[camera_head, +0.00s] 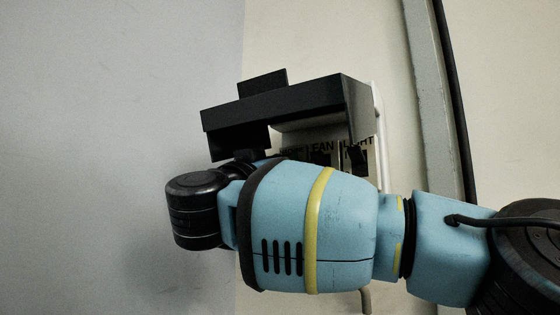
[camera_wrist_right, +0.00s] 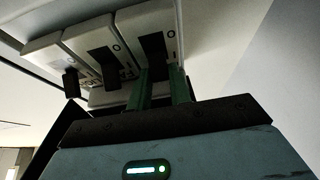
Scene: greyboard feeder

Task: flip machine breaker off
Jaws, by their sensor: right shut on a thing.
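The machine breaker (camera_wrist_right: 152,42) is the rightmost of three grey breakers in the right wrist view, with a black lever and O and I marks. My right gripper (camera_wrist_right: 165,85) is shut on this lever, one green finger on each side. In the head view the black body of my right gripper (camera_head: 285,108) hides the machine breaker and most of its label. My fingertips are hidden there. I cannot tell clearly whether the lever stands at O or I. My left gripper is not in view.
The fan breaker (camera_wrist_right: 105,62) and the light breaker (camera_wrist_right: 72,82) sit beside the machine breaker, apart from my fingers. Their labels show partly in the head view, under my gripper. A white pipe (camera_head: 379,130) runs along the wall at the right. The wall at left is bare.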

